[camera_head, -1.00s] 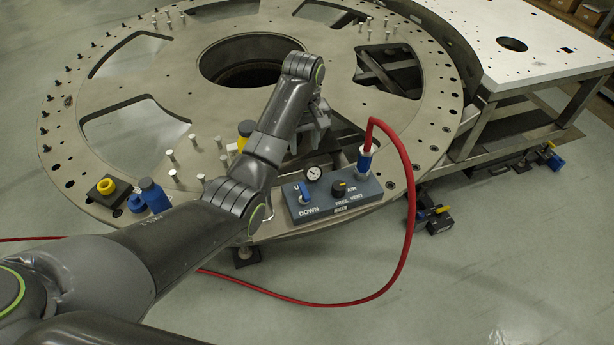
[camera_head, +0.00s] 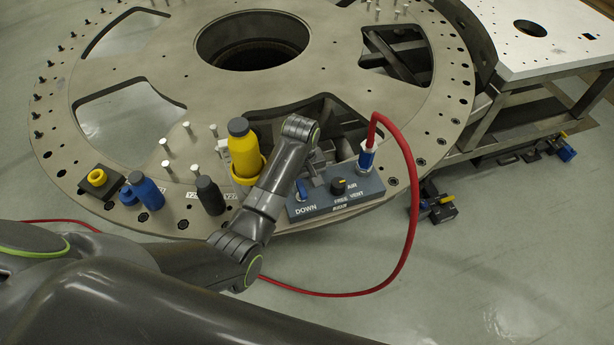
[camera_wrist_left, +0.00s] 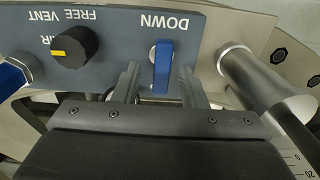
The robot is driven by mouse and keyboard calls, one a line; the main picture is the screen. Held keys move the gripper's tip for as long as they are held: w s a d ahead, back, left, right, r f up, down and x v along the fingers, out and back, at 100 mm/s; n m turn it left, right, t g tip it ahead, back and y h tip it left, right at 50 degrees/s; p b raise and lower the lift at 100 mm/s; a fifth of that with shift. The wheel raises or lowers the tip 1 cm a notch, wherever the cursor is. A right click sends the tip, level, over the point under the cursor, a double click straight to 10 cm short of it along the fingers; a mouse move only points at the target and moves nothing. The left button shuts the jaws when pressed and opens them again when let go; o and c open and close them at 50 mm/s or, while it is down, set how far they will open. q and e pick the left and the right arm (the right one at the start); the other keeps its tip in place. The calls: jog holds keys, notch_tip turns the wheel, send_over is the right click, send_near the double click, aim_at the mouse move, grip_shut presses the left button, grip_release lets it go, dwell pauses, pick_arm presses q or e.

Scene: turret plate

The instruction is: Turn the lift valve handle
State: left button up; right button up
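The grey-blue control box (camera_head: 340,203) sits on the plate's front edge. Its blue lift valve handle (camera_head: 302,189) stands beside the DOWN label, left of a black knob with a yellow mark (camera_head: 338,186). My left gripper (camera_head: 318,177) is over the back of the box, partly hidden by its own wrist. In the left wrist view, my two fingers (camera_wrist_left: 160,78) are open, with the blue handle (camera_wrist_left: 162,66) between them and a visible gap on each side. The black knob (camera_wrist_left: 74,46) is left of the fingers there. My right gripper is not in view.
A red hose (camera_head: 409,210) rises from a blue fitting (camera_head: 366,158) at the box's right end. A yellow bottle (camera_head: 243,150), a black bottle (camera_head: 210,195) and a blue bottle (camera_head: 146,191) stand left of my wrist. A metal cylinder (camera_wrist_left: 262,82) is close right of the fingers.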

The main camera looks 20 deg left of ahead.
pick_arm(q)
jog(key=shift+f, duration=0.25)
jog(key=shift+s, duration=0.1)
jog(key=shift+s+r, duration=0.1)
grip_shut()
